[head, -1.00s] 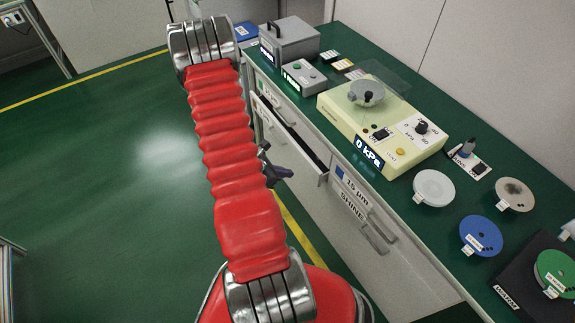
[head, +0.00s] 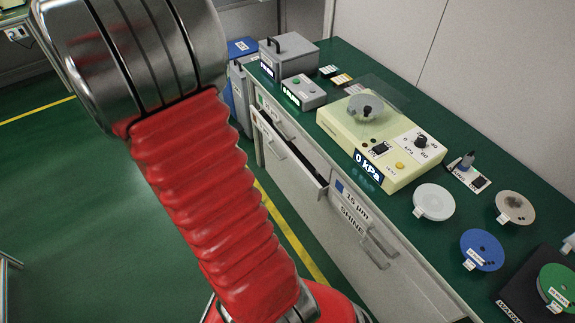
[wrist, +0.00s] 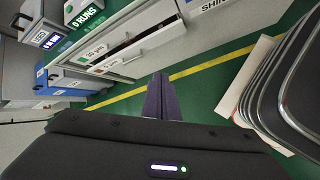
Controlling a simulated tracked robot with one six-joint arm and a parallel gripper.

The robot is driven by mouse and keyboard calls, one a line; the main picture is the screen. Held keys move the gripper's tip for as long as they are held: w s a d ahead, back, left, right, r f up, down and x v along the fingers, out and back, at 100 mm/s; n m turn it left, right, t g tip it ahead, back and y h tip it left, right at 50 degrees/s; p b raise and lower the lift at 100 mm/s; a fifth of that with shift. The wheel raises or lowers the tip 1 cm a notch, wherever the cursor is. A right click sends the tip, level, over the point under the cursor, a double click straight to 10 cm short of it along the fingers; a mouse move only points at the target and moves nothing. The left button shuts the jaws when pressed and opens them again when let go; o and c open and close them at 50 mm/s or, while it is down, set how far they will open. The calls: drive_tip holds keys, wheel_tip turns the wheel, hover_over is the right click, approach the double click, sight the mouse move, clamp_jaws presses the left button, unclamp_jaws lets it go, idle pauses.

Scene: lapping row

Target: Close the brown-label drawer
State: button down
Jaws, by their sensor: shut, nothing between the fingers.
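In the head view one drawer (head: 285,165) of the bench stands pulled out, with a bar handle on its front and a dark gap behind it. It also shows open in the wrist view (wrist: 150,42). My gripper (wrist: 160,78) is shut and empty, over the floor and apart from the drawer. In the head view my arm hides it.
The green bench top (head: 445,150) carries a cream pressure unit (head: 385,150), grey boxes (head: 290,55) and several round discs. Blue bins (wrist: 65,80) stand beyond the bench end. Green floor with a yellow line (head: 290,235) lies clear before the drawers.

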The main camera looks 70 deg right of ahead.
drive_tip(key=a+r+m+t+y, duration=0.1)
drive_tip(key=a+r+t+y, duration=0.1)
drive_tip(key=a+r, duration=0.4)
drive_tip(key=w+a+r+m+t+y, duration=0.1)
drive_tip(key=a+r+t, duration=0.3)
drive_tip(key=a, duration=1.3)
drive_tip(key=w+a+r+m+t+y, duration=0.1)
drive_tip(key=a+r+t+y, duration=0.2)
drive_tip(key=a+r, duration=0.5)
drive_tip(key=a+y, duration=0.1)
drive_tip(key=a, duration=0.3)
drive_tip(key=shift+a+r+m, duration=0.2)
drive_tip(key=shift+r+m, duration=0.05)
drive_tip(key=shift+m, duration=0.05)
drive_tip(key=shift+d, duration=0.1)
